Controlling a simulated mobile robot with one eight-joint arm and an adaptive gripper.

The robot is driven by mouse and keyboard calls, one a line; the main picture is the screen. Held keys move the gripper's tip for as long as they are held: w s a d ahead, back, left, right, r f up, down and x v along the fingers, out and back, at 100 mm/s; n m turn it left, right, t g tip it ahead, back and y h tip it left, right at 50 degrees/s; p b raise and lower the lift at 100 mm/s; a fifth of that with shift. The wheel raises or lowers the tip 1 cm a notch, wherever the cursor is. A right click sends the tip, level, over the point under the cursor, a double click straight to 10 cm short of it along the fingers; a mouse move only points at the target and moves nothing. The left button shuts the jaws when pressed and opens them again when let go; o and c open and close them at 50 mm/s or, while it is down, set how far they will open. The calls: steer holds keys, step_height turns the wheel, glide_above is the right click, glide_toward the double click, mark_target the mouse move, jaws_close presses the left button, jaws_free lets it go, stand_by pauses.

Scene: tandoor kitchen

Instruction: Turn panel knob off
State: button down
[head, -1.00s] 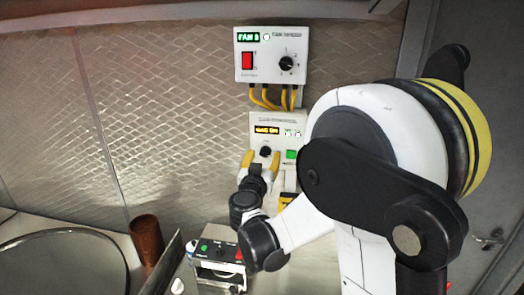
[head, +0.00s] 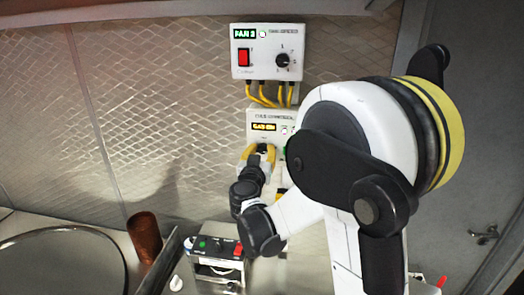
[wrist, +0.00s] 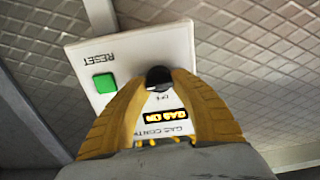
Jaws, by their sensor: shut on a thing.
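The white gas control panel (head: 258,116) hangs on the wall, partly hidden by my arm. Its amber display (head: 263,127) appears to read "GAS ON", and the same display shows upside down in the wrist view (wrist: 165,116). My gripper (head: 261,150) is at the panel's front with its yellow fingers shut on the black knob. In the wrist view the fingertips meet the knob (wrist: 158,77) from both sides. A green reset button (wrist: 104,83) lies to the left of the fingers there.
A fan control panel (head: 242,38) with a red switch and black knob (head: 283,60) is above, with yellow cables running down from it. A small control box (head: 212,248), a copper cup (head: 145,236) and a large round pan (head: 60,262) are on the counter below.

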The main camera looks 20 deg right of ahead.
steer(key=n+b, duration=0.3)
steer(key=n, duration=0.1)
steer(key=shift+f, duration=0.15)
steer(key=n+b, duration=0.2)
steer(key=n, duration=0.2)
steer(key=shift+a, duration=0.1)
steer(key=n+b, duration=0.2)
steer(key=n, duration=0.3)
steer(key=shift+w, duration=0.1)
steer(key=n+b, duration=0.1)
steer(key=n, duration=0.3)
steer(key=shift+n+b, duration=0.3)
steer(key=shift+b, duration=0.05)
steer(key=c, duration=1.1)
jaws_free()
steer(key=shift+o, duration=0.2)
steer(key=shift+a, duration=0.1)
